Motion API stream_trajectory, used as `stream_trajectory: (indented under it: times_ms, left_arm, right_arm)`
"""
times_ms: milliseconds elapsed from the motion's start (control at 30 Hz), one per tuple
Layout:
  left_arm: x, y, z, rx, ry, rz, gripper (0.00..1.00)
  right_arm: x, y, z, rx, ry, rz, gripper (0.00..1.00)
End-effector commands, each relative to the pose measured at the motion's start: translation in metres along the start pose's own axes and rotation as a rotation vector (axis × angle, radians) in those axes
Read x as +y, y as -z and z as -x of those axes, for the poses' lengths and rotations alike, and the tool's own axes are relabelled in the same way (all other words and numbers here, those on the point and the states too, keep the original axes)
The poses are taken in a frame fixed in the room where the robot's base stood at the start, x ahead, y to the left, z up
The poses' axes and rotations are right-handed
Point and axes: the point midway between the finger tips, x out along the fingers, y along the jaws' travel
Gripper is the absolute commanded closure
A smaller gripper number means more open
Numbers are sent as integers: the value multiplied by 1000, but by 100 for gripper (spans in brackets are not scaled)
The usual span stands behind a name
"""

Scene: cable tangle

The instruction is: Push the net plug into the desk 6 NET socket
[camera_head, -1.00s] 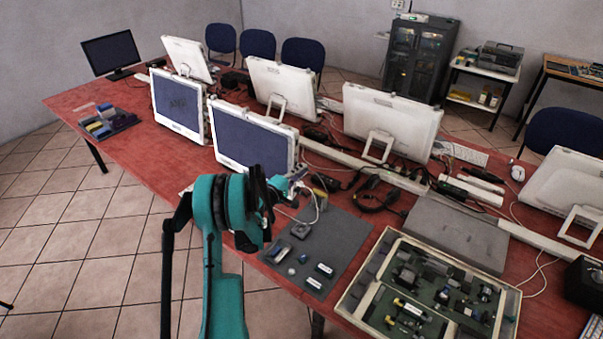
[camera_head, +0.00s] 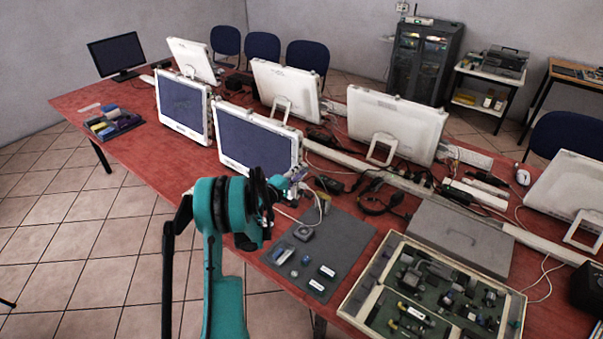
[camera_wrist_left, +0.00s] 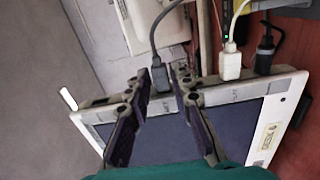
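My left gripper (camera_head: 280,190) reaches over the table beside the front monitor (camera_head: 257,147). In the left wrist view its two fingers (camera_wrist_left: 162,80) stand apart with a dark grey plug (camera_wrist_left: 160,77) between the tips. The plug's grey cable runs upward in that view. Whether the fingers press on it is unclear, and whether it is the net plug cannot be told. A white plug (camera_wrist_left: 230,66) and a black plug (camera_wrist_left: 264,55) stand to the right along the light edge of a screen unit. My right gripper is not visible.
A grey mat (camera_head: 345,236) with small parts lies right of my arm. A parts tray (camera_head: 343,311), a grey case (camera_head: 460,235) and several monitors crowd the red table. Loose cables (camera_head: 385,200) lie behind the mat. The front left tabletop (camera_head: 170,150) is clear.

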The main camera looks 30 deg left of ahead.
Motion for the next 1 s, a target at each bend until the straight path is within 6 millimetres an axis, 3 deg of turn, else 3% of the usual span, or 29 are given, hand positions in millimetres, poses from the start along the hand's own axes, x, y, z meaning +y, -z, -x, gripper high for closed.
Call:
stream_trajectory:
  times_ms: [433,800,1000]
  left_arm:
    - [0,0,8,0,0,0,61]
    - [0,1,82,3,0,0,61]
    - [0,1,112,1,0,0,61]
  right_arm:
    - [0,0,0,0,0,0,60]
    - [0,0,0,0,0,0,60]
    - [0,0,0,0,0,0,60]
